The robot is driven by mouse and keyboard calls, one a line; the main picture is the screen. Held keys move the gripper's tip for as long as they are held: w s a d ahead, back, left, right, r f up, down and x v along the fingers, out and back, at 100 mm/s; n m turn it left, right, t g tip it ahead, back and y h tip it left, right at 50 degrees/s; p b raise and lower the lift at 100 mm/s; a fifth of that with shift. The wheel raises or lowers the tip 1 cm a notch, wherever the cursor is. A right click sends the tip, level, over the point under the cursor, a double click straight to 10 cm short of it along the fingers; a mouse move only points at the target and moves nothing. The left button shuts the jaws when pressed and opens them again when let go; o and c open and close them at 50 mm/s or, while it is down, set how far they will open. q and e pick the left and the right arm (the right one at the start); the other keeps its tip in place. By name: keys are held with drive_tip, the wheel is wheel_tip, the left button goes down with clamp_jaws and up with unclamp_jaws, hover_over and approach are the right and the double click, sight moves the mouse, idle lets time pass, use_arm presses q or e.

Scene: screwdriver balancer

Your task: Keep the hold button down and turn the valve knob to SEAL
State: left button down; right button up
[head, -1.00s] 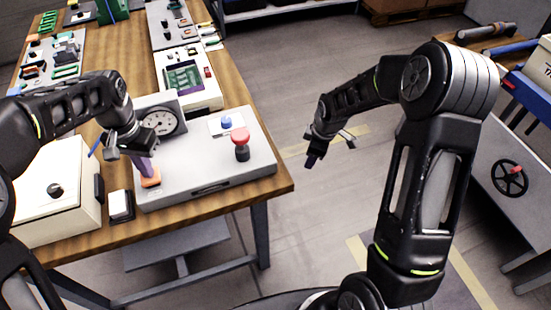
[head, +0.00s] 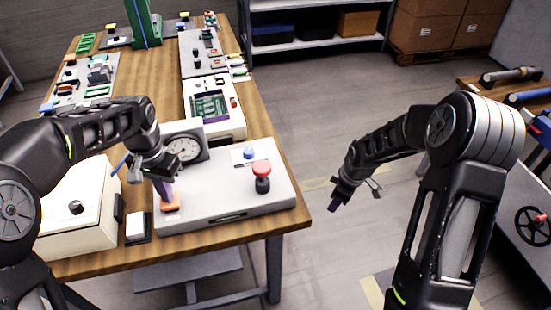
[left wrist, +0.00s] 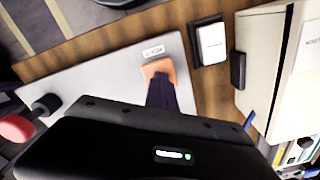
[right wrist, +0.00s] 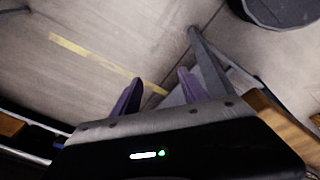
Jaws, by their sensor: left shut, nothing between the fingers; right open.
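A grey panel box (head: 225,200) stands at the table's front right. Its front left corner carries an orange button (head: 170,206), which also shows in the left wrist view (left wrist: 160,68) beside a small label too blurred to read. My left gripper (head: 166,192) is shut, its purple fingertips down at the orange button, apparently touching it. How far the button is pressed cannot be told. On the box's right side are a red-topped knob with a dark base (head: 262,172) and a blue knob on a white plate (head: 249,153); their markings are unreadable. My right gripper (head: 338,200) is open and empty, off the table's right edge.
A round gauge (head: 183,149) stands at the box's back left. A cream box (head: 75,215) and a small white-topped block (head: 137,226) are to the left. Other panels line the wooden table (head: 160,90) behind. Open floor lies right of the table.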

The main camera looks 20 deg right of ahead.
drive_tip(key=w+a+r+y, duration=0.1)
drive_tip(key=w+a+r, duration=0.3)
drive_tip(key=r, duration=0.2)
drive_tip(key=w+a+r+y, duration=0.1)
drive_tip(key=w+a+r, duration=0.4)
drive_tip(key=w+a+r+y, duration=0.1)
drive_tip(key=w+a+r, duration=0.4)
drive_tip(key=r, duration=0.1)
drive_tip(key=shift+a+r+n+t+y, duration=0.1)
drive_tip(key=shift+r+n+t+y, duration=0.2)
drive_tip(key=shift+n+t, duration=0.1)
drive_tip(key=s+a+r+n, duration=0.1)
drive_tip(key=a+r+n, duration=0.2)
drive_tip(key=a+r, duration=0.1)
drive_tip(key=shift+r+g, duration=0.4)
drive_tip(key=shift+r, duration=0.4)
drive_tip(key=shift+s+a, duration=0.1)
